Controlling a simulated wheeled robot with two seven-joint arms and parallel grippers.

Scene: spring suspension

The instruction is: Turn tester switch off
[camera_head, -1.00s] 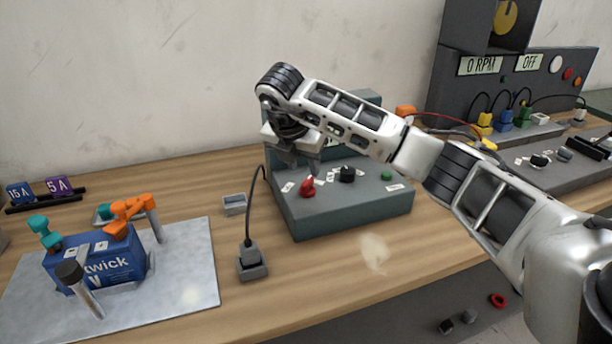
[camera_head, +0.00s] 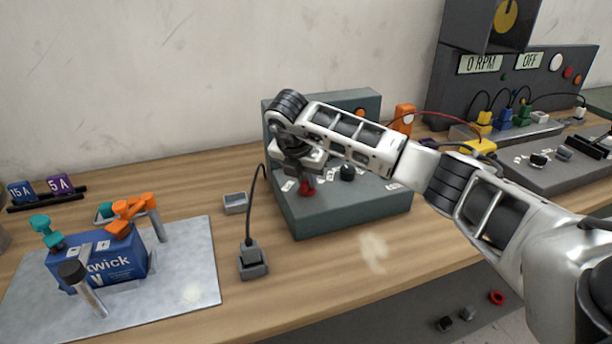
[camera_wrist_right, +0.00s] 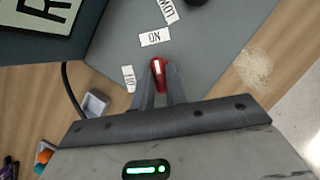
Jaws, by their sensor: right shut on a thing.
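The tester (camera_head: 350,208) is a grey-green box with a sloped front panel on the wooden bench. Its red switch knob (camera_head: 306,189) is at the left of the panel, and it also shows in the right wrist view (camera_wrist_right: 158,74). In that view the knob's white mark points toward the ON label (camera_wrist_right: 155,37). The OFF label (camera_wrist_right: 129,79) lies to the knob's left. My right gripper (camera_head: 304,177) is shut on the red knob, one finger on each side of it. My left gripper is out of view.
A black cable runs from a grey plug block (camera_head: 252,262) up to the tester's left side. A small grey tray (camera_head: 234,204) stands close by. A blue battery (camera_head: 110,258) sits clamped on a metal plate at left. Bench in front of the tester is clear.

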